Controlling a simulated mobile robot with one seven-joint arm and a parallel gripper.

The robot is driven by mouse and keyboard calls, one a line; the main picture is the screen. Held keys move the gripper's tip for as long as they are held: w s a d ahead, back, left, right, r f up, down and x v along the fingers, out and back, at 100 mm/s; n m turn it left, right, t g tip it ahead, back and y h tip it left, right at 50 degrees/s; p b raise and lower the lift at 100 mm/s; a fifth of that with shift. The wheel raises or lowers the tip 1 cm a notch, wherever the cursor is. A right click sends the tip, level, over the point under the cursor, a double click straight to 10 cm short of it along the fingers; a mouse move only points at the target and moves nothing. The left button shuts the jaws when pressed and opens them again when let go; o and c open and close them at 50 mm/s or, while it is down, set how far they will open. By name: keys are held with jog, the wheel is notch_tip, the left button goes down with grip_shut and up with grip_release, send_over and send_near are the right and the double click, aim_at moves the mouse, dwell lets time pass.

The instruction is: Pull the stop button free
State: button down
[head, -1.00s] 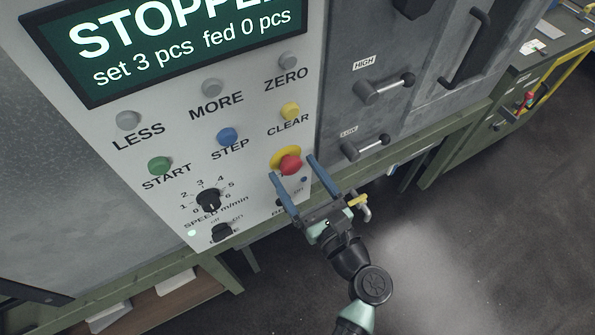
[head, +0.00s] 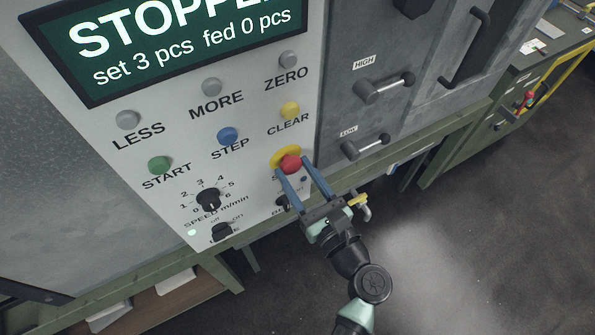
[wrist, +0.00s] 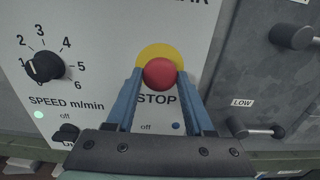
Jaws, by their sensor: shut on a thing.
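The stop button is a red mushroom head (head: 291,163) on a yellow round backing (head: 279,153), low on the right side of the pale control panel (head: 255,190). In the wrist view the red head (wrist: 160,73) sits between my fingertips, with the yellow backing (wrist: 158,50) showing behind and above it and the word STOP below. My gripper (head: 292,167) reaches up from the lower right. Its two blue fingers are shut on the red head, one on each side. The fingertips hide the sides of the head.
Above are the yellow CLEAR button (head: 290,110) and blue STEP button (head: 227,135). The speed knob (head: 208,199) is to the left. The LOW handle (head: 365,147) and HIGH handle (head: 385,88) stick out on the right. The screen (head: 180,40) reads STOPPED, set 3 pcs, fed 0 pcs.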

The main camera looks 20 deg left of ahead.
jog(key=shift+d, duration=0.1)
jog(key=shift+s+d+p, duration=0.35)
jog(key=shift+d+p, duration=0.05)
jog(key=shift+p, duration=0.2)
jog(key=shift+f, duration=0.15)
jog(key=shift+c, duration=1.3)
grip_release()
jog(key=shift+s, duration=0.1)
jog(key=b+v, duration=0.1)
jog(key=v, duration=1.2)
